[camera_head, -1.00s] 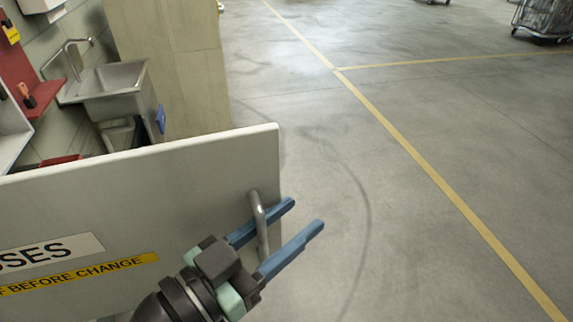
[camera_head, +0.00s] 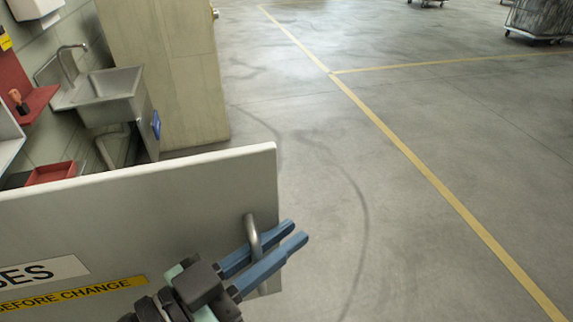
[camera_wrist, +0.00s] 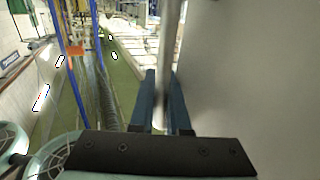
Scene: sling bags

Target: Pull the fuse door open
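The fuse door (camera_head: 150,225) is a pale grey panel across the lower left of the head view. It has a white label ending in "SES" (camera_head: 40,272) and a yellow strip reading "BEFORE CHANGE" (camera_head: 85,292). A metal bar handle (camera_head: 252,232) stands near its free right edge. My gripper (camera_head: 290,233) has its blue fingers close together, one on each side of the handle bar. In the wrist view the bar (camera_wrist: 170,50) runs down between the fingers (camera_wrist: 162,85), with the door face (camera_wrist: 250,80) close on the right. The contact itself is partly hidden.
A metal sink (camera_head: 105,92) and a red tray (camera_head: 52,172) are behind the door at the left, beside a beige wall panel (camera_head: 165,70). Open concrete floor (camera_head: 320,170) with yellow lines lies to the right. Carts (camera_head: 540,20) stand far off.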

